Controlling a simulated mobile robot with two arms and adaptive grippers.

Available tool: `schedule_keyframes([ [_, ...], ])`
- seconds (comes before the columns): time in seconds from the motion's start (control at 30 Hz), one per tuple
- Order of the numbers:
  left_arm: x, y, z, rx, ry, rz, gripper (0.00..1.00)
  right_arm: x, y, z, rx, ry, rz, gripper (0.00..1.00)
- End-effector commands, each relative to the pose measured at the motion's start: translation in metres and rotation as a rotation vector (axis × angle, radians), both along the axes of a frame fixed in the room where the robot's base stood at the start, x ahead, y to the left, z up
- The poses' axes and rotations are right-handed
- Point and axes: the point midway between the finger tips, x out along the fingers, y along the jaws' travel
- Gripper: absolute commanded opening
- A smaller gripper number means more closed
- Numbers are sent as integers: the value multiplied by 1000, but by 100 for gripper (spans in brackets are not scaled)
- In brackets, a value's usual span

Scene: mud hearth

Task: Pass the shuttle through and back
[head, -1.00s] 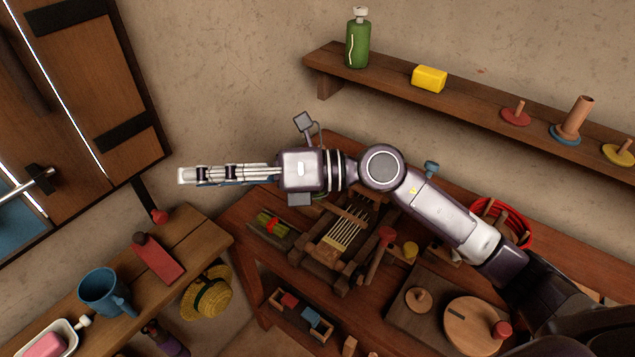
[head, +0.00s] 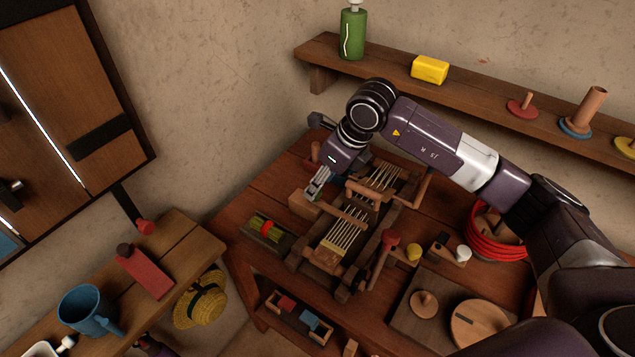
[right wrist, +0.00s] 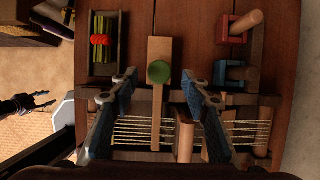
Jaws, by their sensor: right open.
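The small wooden loom (head: 345,232) stands on the table with pale warp threads (right wrist: 135,130). A flat wooden bar with a green disc (right wrist: 158,71), which may be the shuttle, points across the warp's edge. In the head view its end (head: 300,203) shows beside the loom. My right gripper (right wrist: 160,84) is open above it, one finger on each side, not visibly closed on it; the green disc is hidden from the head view. A dark two-pronged shape (right wrist: 28,103) at the left of the wrist view may be my left gripper; its state is unclear.
A tray with a green and red piece (head: 264,231) lies left of the loom. A red-knobbed handle (head: 389,238) and a red coil (head: 490,240) are to the right. A wall shelf (head: 450,88) runs behind. A side bench (head: 190,240) stands at left.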

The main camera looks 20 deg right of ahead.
Motion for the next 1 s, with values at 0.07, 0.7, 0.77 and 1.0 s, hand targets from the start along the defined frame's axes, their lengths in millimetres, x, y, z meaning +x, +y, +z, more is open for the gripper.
schedule_keyframes([
  [0.07, 0, 0, 4, 0, 0, 0, 40, 3, 3, -8, 2, 3, 0, 43],
  [0.7, 4, 0, 5, 0, -4, 0, 40, 6, 6, -20, 2, -1, 0, 19],
  [0.77, 4, 0, 5, 0, -5, 0, 40, 6, 6, -20, 2, -1, 0, 12],
  [1.0, 4, 0, 5, 0, -6, 0, 40, 6, 6, -19, 2, -1, 0, 0],
])
